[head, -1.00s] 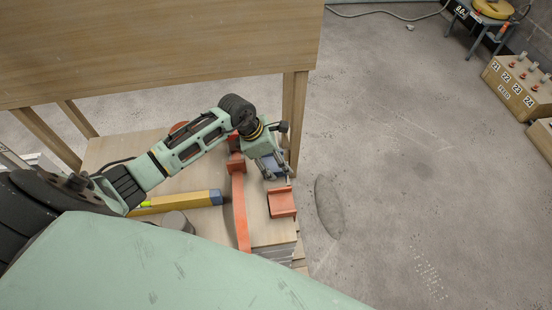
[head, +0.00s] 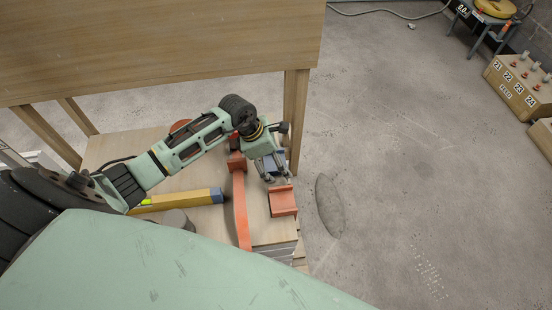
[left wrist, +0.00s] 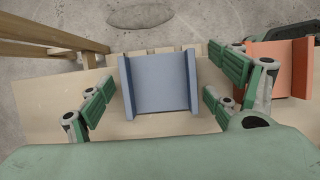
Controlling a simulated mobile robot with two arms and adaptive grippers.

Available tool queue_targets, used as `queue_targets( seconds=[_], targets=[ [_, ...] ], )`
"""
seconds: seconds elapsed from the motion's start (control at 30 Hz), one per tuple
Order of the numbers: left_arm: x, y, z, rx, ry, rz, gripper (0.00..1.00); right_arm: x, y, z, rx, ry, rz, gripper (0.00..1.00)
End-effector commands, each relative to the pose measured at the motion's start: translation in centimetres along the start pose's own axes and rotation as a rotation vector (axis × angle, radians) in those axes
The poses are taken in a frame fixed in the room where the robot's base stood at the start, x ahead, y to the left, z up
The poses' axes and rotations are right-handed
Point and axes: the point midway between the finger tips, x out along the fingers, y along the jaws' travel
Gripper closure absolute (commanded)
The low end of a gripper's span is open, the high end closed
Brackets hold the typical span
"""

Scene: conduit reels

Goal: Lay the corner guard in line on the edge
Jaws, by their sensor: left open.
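A blue-grey corner guard (left wrist: 160,84), a channel shape with two raised sides, lies at the edge of the pale wooden board (left wrist: 150,128). It is partly hidden by my gripper in the head view (head: 276,160). My left gripper (left wrist: 158,95) is open over it, with finger pads on both sides and gaps between pads and guard. In the head view my left gripper (head: 276,176) is at the board's right edge. An orange corner guard (head: 283,201) sits beside it along the same edge, also at the right of the wrist view (left wrist: 292,70). My right gripper is not in view.
A red-orange strip (head: 240,205) runs along the board left of the guards. A yellow bar with a blue end (head: 180,201) lies further left. A wooden table leg (head: 295,120) stands close behind my gripper. Open floor (head: 400,180) is to the right.

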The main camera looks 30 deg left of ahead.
Motion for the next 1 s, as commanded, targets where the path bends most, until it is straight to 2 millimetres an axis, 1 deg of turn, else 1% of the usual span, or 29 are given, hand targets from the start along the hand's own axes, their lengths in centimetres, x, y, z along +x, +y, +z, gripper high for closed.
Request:
queue_targets(
  seconds=[0.07, 0.17, 0.27, 0.37, 0.6, 0.7, 0.83, 1.0],
  targets=[
    [-0.1, 0.1, 0.1, 0.0, -0.003, 0.001, 0.16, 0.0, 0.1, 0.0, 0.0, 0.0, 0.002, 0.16],
    [-0.2, 0.1, 0.2, 0.001, -0.005, 0.002, 0.16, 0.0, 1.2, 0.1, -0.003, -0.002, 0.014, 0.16],
    [-0.9, 0.2, 0.2, 0.001, -0.006, 0.005, 0.16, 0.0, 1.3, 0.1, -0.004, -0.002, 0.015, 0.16],
    [-2.2, 0.2, 0.2, 0.002, -0.006, 0.005, 0.16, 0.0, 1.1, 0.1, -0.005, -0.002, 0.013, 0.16],
    [-5.9, 0.2, 0.0, 0.001, -0.002, 0.005, 0.16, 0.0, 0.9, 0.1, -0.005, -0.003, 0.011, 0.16],
    [-7.0, 0.1, 0.0, 0.001, -0.003, 0.004, 0.16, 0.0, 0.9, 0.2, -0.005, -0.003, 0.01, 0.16],
    [-7.9, 0.1, 0.0, 0.0, -0.002, 0.002, 0.16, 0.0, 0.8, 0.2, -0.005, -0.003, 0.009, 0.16],
    [-8.1, 0.0, 0.0, -0.001, -0.002, 0.001, 0.16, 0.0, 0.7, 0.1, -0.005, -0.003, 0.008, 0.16]
  ],
)
